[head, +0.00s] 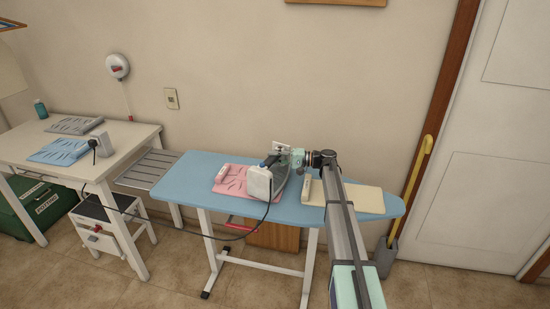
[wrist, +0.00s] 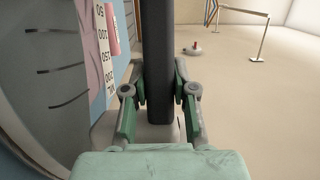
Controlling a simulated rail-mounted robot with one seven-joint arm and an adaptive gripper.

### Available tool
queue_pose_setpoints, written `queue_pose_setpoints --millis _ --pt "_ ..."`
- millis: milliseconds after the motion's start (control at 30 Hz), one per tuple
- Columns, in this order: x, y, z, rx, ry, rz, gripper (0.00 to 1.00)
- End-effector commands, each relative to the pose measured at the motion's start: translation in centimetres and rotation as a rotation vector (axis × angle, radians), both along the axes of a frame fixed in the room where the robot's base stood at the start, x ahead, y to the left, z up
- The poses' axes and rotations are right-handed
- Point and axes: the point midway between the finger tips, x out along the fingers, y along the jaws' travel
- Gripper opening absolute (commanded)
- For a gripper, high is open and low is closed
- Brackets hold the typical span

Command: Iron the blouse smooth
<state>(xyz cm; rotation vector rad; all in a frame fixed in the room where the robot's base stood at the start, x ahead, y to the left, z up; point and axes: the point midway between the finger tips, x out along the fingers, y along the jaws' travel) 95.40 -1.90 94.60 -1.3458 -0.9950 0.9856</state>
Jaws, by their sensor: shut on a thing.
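A pink blouse (head: 234,181) with several dark crease marks lies on the light blue ironing board (head: 180,186). A white iron (head: 258,184) with a dark handle is at the blouse's right side. I cannot tell whether it touches the cloth. My gripper (head: 279,158) comes in from the right and is shut on the handle. In the wrist view, the green fingers (wrist: 160,98) hold the upright dark handle (wrist: 158,50) from both sides. Part of the pink blouse (wrist: 110,30) shows beside a numbered white strip (wrist: 106,55). The iron hides part of the blouse.
A cream folded cloth (head: 358,198) lies on the board's right part. That table holds a blue cloth (head: 58,152) and a grey cloth (head: 73,125).

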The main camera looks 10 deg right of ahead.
Motion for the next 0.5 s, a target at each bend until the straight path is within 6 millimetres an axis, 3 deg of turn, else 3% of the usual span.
queue_pose_setpoints --millis 500 --pt "-1.8 0.8 0.1 0.002 -0.002 0.002 0.0"
